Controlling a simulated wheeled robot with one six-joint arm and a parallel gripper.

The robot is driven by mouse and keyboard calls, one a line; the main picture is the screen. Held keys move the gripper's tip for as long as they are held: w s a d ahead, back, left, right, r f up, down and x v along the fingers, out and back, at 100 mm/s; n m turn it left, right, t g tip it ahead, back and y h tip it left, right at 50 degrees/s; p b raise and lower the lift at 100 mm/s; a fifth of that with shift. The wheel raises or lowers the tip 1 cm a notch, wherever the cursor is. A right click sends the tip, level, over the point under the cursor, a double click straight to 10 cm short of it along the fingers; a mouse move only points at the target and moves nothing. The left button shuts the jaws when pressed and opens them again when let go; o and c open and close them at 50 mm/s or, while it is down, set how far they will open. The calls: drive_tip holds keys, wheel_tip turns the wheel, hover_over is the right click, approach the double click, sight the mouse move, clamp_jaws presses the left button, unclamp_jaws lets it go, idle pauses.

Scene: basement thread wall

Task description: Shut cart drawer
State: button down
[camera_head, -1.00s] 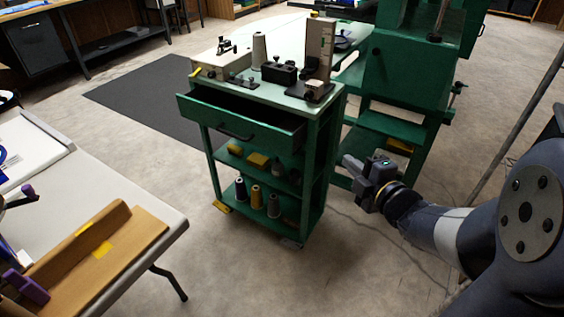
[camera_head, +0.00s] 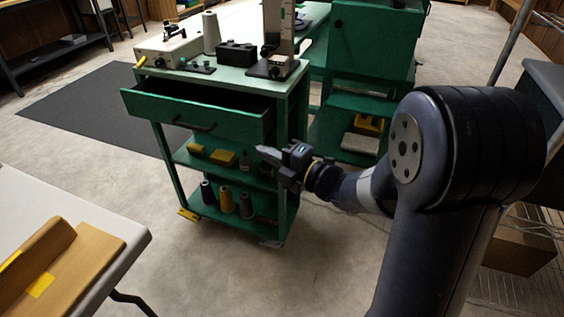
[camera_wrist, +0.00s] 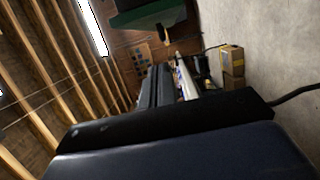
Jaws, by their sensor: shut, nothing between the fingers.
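The green cart (camera_head: 290,118) stands upright in the middle of the head view, with a pale top. Its single drawer (camera_head: 190,117) is pulled out toward the front left, with a dark bar handle (camera_head: 195,126) on its front. The drawer's open top shows a dark inside. My gripper (camera_head: 264,152) is shut and empty. In the picture it lies below the drawer's right end, over the cart's shelf area; I cannot tell whether it touches the cart. The wrist view is tilted and does not clearly show the drawer.
A white table (camera_head: 100,215) with a cardboard piece (camera_head: 75,262) stands at lower left. Thread cones (camera_head: 226,199) stand on the cart's bottom shelf. Instruments (camera_head: 237,53) stand on its top. A green machine (camera_head: 375,45) is behind. Floor in front of the cart is clear.

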sight(267, 122)
drive_tip(key=w, duration=0.1)
drive_tip(key=w+a, duration=0.1)
drive_tip(key=w, duration=0.1)
drive_tip(key=w+b, duration=0.1)
drive_tip(key=shift+w+a+f, duration=0.1)
drive_tip(key=shift+w+a, duration=0.2)
drive_tip(key=shift+w+d, duration=0.25)
drive_tip(key=shift+w, duration=0.3)
drive_tip(key=w+d, duration=0.1)
drive_tip(key=w, duration=0.3)
drive_tip(key=w+d, duration=0.1)
drive_tip(key=w, duration=0.1)
drive_tip(key=shift+w+d, duration=0.2)
drive_tip(key=shift+d, duration=0.1)
